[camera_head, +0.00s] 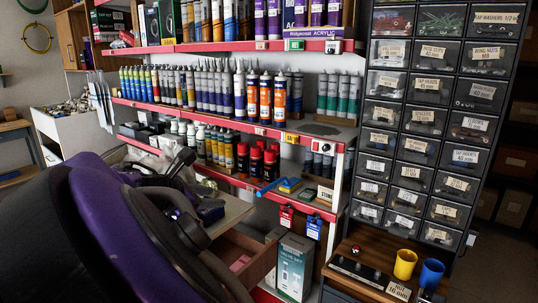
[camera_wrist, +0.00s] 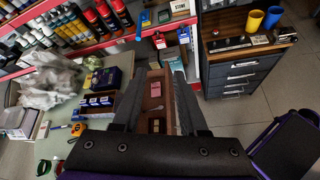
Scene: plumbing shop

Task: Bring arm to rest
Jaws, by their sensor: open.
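My purple and black arm fills the lower left of the head view. My gripper (camera_wrist: 160,80) shows in the wrist view with its two dark fingers apart and nothing visible between the tips. It is above an open wooden drawer (camera_wrist: 168,128), which holds a pink item (camera_wrist: 155,89) and other small things. In the head view the drawer (camera_head: 259,259) is partly hidden by my arm, and the gripper's fingers are hard to make out there.
A bench top (camera_wrist: 62,150) with a purple box (camera_wrist: 106,79) and a tape measure (camera_wrist: 77,129) lies beside the drawer. Red-edged shelves (camera_head: 240,125) of tubes stand behind. A bin cabinet (camera_head: 425,120), yellow cup (camera_head: 405,264) and blue cup (camera_head: 431,273) are at right.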

